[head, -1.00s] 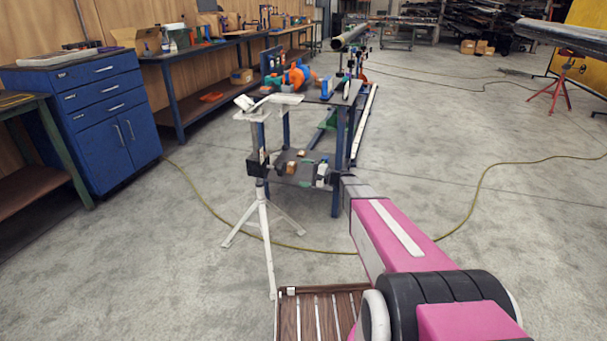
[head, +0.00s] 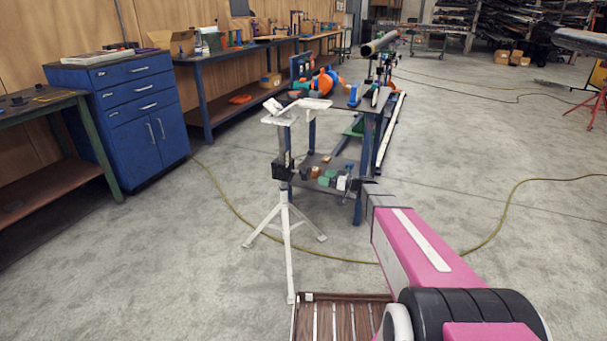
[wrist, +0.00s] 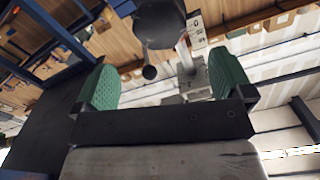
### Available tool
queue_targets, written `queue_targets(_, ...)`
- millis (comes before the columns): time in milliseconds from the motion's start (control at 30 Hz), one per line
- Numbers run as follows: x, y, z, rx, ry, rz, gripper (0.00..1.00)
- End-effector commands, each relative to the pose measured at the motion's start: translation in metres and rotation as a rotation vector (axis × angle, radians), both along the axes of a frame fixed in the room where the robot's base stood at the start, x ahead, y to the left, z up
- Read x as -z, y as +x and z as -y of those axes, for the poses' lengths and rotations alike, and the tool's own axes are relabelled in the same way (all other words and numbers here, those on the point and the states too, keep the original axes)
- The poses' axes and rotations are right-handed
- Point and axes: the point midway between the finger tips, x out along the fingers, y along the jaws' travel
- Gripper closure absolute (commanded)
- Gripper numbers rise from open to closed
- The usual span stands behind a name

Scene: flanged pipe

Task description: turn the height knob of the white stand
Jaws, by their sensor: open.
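The white stand (head: 288,218) is upright on the floor in the head view, a tripod with a post and a V-shaped head. A black collar (head: 282,169) sits partway up its post. In the wrist view a dark rounded body (wrist: 160,22) with a small ball-ended lever (wrist: 150,72) hangs at the top, probably the height knob. A pale post (wrist: 187,60) shows behind it. My gripper (wrist: 163,64) is open, its green pads apart on either side of the ball end; contact with it cannot be told. My fingers are not clearly visible in the head view.
A blue-legged table (head: 360,200) with tools and small blocks stands just behind the stand. A pipe (head: 380,43) lies beyond. A blue cabinet (head: 140,120) and workbenches line the left wall. A yellow hose (head: 235,210) crosses the floor. Open floor lies to the right.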

Motion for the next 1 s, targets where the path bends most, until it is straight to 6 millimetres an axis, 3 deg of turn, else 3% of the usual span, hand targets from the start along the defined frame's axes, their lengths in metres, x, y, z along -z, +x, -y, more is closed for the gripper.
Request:
queue_targets(200,-0.001,0.000,-0.002,0.000,-0.077,0.216,0.02)
queue_targets(433,-0.001,0.005,-0.013,-0.001,-0.090,0.252,0.02)
queue_targets(800,0.000,0.026,-0.072,-0.001,-0.089,0.250,0.02)
queue_targets(1000,-0.001,0.034,-0.095,-0.001,-0.089,0.250,0.02)
